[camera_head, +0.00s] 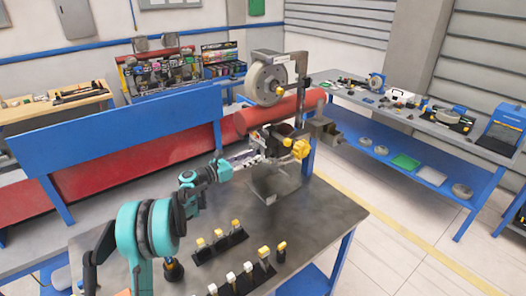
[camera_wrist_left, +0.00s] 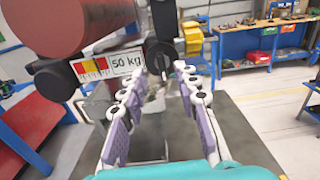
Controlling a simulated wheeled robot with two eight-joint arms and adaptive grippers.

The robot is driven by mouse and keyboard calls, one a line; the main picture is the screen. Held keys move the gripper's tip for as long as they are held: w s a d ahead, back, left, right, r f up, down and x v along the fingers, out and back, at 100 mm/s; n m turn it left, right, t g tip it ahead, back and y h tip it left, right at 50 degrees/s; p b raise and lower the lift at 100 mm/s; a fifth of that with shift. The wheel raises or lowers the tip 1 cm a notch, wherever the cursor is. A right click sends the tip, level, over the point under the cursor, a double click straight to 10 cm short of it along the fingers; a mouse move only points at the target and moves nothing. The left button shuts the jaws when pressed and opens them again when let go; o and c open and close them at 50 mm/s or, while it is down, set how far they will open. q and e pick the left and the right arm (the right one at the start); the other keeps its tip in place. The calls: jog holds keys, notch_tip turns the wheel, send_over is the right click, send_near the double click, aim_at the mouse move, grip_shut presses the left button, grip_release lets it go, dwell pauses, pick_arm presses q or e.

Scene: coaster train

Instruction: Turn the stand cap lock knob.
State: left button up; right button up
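A stand (camera_head: 272,183) on the dark workbench carries a red cylinder (camera_head: 280,112) and a grey wheel (camera_head: 265,82). A yellow lobed knob (camera_head: 301,148) is on the stand's right side, below the cylinder. A smaller yellow knob is at the wheel's hub (camera_head: 279,91). I cannot tell for sure which is the cap lock knob. My left gripper (camera_head: 260,158) is by the stand, left of the lobed knob. In its wrist view its fingers (camera_wrist_left: 161,80) are apart with nothing held. My right gripper is out of view.
A "50 kg" label (camera_wrist_left: 127,63) is beside the red cylinder in the wrist view. Black racks with yellow-topped pieces (camera_head: 219,243) and white-topped pieces stand at the bench front. A blue panel (camera_head: 120,125) is behind left; a side table (camera_head: 420,118) is at right.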

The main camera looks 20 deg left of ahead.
aim_at(267, 153)
pick_arm(q)
jog(key=x, duration=0.6)
grip_shut()
